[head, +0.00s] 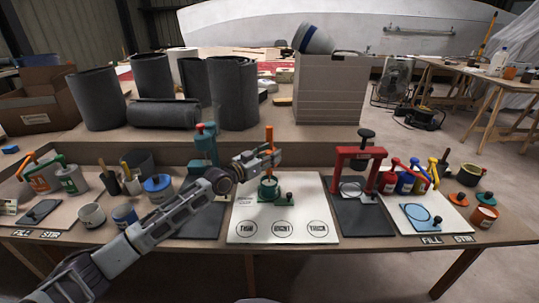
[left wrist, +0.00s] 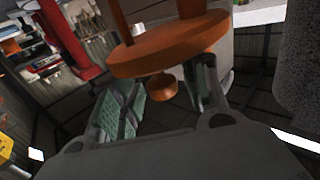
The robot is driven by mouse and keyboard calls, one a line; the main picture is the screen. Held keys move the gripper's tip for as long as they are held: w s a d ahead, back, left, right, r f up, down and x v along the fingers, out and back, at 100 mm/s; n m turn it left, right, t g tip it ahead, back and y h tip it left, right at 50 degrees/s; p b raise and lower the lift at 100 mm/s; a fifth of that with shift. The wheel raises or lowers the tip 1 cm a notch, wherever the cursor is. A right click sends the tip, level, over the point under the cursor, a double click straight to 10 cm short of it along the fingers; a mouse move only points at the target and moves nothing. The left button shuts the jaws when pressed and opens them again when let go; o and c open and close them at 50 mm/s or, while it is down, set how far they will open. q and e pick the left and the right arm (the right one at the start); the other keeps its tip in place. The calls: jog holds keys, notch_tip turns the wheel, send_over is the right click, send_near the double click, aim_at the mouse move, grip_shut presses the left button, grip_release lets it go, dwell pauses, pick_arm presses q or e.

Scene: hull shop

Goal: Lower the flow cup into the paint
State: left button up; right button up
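An orange upright piece (head: 268,134) rises at my left gripper (head: 268,158), above the white board. It looks like the flow cup's handle. In the left wrist view an orange disc (left wrist: 165,48) with a small round knob (left wrist: 163,86) fills the top middle. My left gripper's two fingers (left wrist: 165,95) stand on either side of the knob; I cannot tell whether they press on the orange piece. A green pot (head: 269,190) sits below the gripper on the white board; its contents are hidden. My right gripper is not in view.
The white board (head: 245,220) has circles marked along its front. A red stand (head: 360,155) with a dark pad is to the right, a teal stand (head: 206,143) to the left. Paint cans (head: 92,215) and brushes fill the left side.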

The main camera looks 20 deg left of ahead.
pick_arm(q)
jog(key=shift+a, duration=0.1)
jog(key=shift+s+a, duration=0.3)
jog(key=shift+s, duration=0.15)
jog(key=v, duration=1.1)
dwell(0.7)
jog(key=shift+d, duration=0.1)
dwell(0.5)
